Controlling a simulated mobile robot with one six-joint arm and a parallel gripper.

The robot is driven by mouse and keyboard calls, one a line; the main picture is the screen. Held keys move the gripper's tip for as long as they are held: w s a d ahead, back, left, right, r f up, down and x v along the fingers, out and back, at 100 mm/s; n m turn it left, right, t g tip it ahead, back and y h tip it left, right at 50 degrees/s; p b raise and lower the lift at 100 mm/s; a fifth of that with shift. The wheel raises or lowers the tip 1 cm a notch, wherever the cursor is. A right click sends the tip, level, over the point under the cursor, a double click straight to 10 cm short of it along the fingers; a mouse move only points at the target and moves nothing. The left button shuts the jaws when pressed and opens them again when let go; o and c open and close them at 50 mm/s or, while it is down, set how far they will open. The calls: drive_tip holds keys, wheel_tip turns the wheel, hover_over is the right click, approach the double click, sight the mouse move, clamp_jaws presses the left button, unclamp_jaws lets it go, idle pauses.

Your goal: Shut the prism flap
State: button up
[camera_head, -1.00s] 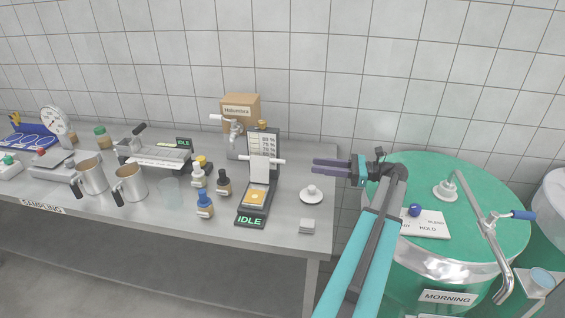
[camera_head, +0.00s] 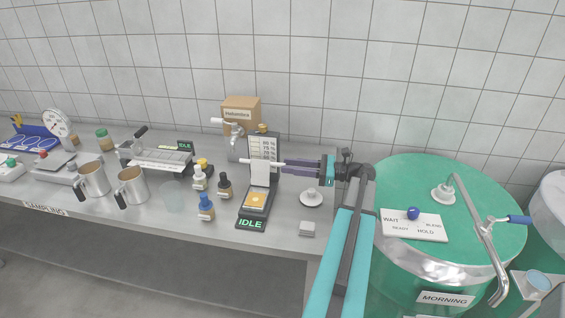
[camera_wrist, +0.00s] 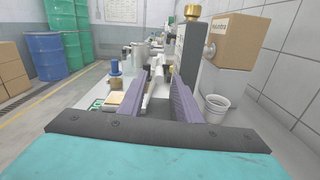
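The prism instrument stands on the steel bench, with a dark upright back and a lit IDLE display (camera_head: 250,223). Its white flap (camera_head: 260,173) stands raised, with a white crossbar at its top. The amber prism (camera_head: 255,200) lies uncovered in front of it. My gripper (camera_head: 285,167) reaches in from the right, its purple fingertips at the right end of the crossbar. In the wrist view my fingers (camera_wrist: 160,82) are apart, with the white flap part between them. I cannot tell whether they touch it.
A white knobbed lid (camera_head: 311,198) and a grey block (camera_head: 307,229) sit right of the instrument. Small bottles (camera_head: 206,208) stand to its left. A tap (camera_head: 234,130) and a cardboard box (camera_head: 241,110) are behind. A green drum (camera_head: 440,260) stands at the right.

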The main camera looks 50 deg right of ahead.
sight(281, 165)
drive_tip(key=shift+p+x, duration=0.35)
drive_tip(key=shift+x, duration=1.55)
